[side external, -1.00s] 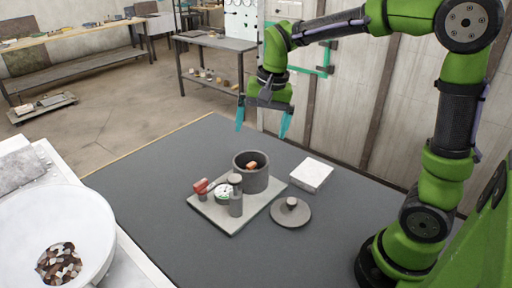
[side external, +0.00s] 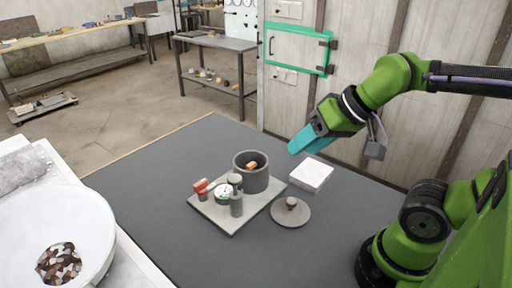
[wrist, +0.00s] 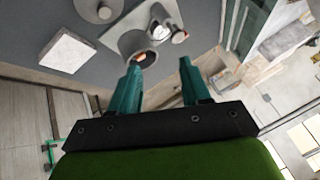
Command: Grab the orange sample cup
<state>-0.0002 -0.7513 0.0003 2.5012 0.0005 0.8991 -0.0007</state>
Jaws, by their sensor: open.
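A small orange thing (side external: 252,166), seemingly the sample cup, shows inside the open dark grey pot (side external: 251,182). Most of it is hidden by the pot wall. In the wrist view the orange thing (wrist: 141,57) shows at the pot's mouth, beyond my left finger. My gripper (side external: 300,143) is open and empty, above the mat to the right of the pot and near the white block. Its two teal fingers (wrist: 160,65) are apart in the wrist view, and neither touches the pot.
The pot stands on a light square board (side external: 232,221) with a red-topped piece (side external: 200,186), a white-faced dial (side external: 223,194) and a grey cylinder (side external: 236,205). A round knobbed lid (side external: 290,212) and a white block (side external: 311,175) lie to the right. The front mat is clear.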

